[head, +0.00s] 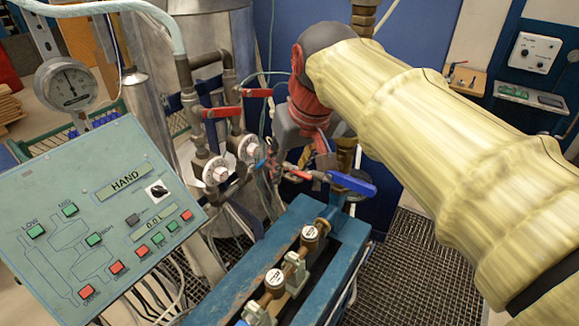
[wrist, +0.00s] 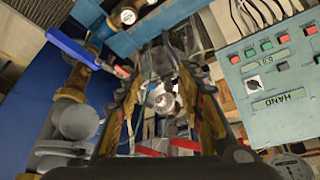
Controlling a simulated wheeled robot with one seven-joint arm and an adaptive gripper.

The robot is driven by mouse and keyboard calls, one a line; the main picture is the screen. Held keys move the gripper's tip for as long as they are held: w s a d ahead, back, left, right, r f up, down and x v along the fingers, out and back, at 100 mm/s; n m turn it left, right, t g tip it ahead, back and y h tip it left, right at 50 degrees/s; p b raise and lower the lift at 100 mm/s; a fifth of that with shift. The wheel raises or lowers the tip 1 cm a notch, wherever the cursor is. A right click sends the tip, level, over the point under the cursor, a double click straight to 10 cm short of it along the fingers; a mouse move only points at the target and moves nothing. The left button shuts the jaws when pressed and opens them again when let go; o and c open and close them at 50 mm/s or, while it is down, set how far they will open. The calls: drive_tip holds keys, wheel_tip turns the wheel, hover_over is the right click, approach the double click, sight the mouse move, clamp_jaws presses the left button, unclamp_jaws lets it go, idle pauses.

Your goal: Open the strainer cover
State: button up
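No part is clearly marked as the strainer cover, and I cannot tell for certain which fitting it is. Two pale round caps, a nearer one (head: 215,172) and a farther one (head: 248,148), sit on the pipework below red lever handles (head: 222,112). My gripper (head: 295,168) points down just right of these caps, apart from them, its fingers partly lost among the fittings. In the wrist view my gripper (wrist: 160,78) has its two fingers spread, with nothing held between them. A pale round fitting (wrist: 160,98) shows beyond the gap.
A blue valve lever (head: 351,184) stands close right of my gripper. The blue bench (head: 335,240) carries brass meters (head: 275,279). A control panel (head: 90,215) and a pressure gauge (head: 70,85) stand left. Grating floor (head: 400,265) is clear at right.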

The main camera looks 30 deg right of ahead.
idle(0.6)
drive_tip(key=s+a+f+n+b, duration=0.1)
drive_tip(key=s+a+f+b, duration=0.2)
drive_tip(key=f, duration=0.7)
drive_tip(key=s+a+f+n+y+b, duration=0.1)
drive_tip(key=s+a+f+b, duration=0.2)
drive_tip(key=s+a+f, duration=0.3)
wheel_tip(320, 180, down, 5)
drive_tip(key=shift+s+a+r, duration=0.1)
drive_tip(key=shift+s+a, duration=0.05)
drive_tip(key=shift+s, duration=0.55)
drive_tip(key=shift+r, duration=0.1)
